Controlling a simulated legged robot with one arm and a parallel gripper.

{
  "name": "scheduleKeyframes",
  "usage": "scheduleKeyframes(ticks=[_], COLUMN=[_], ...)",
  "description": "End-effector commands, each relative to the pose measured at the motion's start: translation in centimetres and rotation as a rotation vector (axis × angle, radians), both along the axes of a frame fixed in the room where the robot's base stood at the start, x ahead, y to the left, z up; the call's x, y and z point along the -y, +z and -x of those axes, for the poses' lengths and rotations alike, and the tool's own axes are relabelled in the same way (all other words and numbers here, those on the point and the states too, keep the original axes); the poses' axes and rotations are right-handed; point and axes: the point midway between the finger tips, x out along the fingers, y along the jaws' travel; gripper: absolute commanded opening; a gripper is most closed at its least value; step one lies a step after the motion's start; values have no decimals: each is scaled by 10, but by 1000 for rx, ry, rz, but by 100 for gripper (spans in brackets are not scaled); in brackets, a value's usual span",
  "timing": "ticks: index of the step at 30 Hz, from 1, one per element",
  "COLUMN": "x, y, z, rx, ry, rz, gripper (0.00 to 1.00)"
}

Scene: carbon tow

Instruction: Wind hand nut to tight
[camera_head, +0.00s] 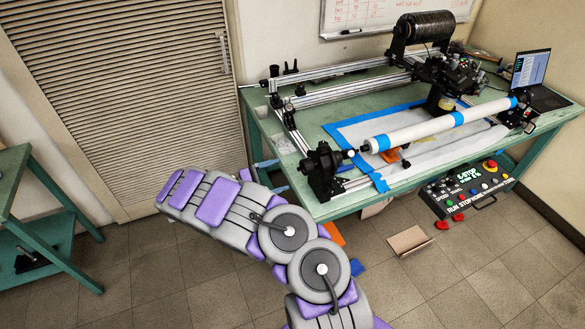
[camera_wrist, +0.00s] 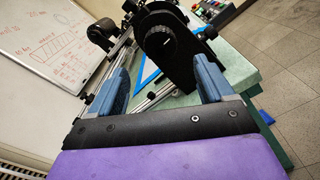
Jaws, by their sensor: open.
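The winder's black end bracket (camera_head: 325,172) stands at the near left corner of the green table, at the left end of the white tube (camera_head: 430,128). In the wrist view the bracket (camera_wrist: 160,75) fills the upper middle, with a round black ribbed knob (camera_wrist: 168,42), apparently the hand nut, on its facing side. My gripper (camera_wrist: 163,66) is open and empty, its two blue fingers apart. The knob lies beyond the fingertips, between their lines, and nothing touches it. In the head view my gripper (camera_head: 273,177) is partly hidden by my arm, just left of the bracket.
The green table (camera_head: 265,135) carries aluminium rails, a carriage with a black spool (camera_head: 422,28) and a laptop (camera_head: 528,72). A control box (camera_head: 467,187) hangs at the table's front edge. A cardboard piece (camera_head: 409,240) lies on the floor. A shutter door stands behind my arm.

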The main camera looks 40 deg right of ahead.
Motion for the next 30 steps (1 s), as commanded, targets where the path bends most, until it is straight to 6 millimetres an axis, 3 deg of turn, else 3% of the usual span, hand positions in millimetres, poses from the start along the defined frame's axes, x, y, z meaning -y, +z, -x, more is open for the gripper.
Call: scheduleKeyframes(ticks=[6, 12, 30], x=[-46, -71, -79], y=[-1, -1, -1], z=[-12, -18, -19], rx=[0, 1, -1], ry=[4, 2, 0], rz=[-4, -2, 0], gripper=[81, 81, 81])
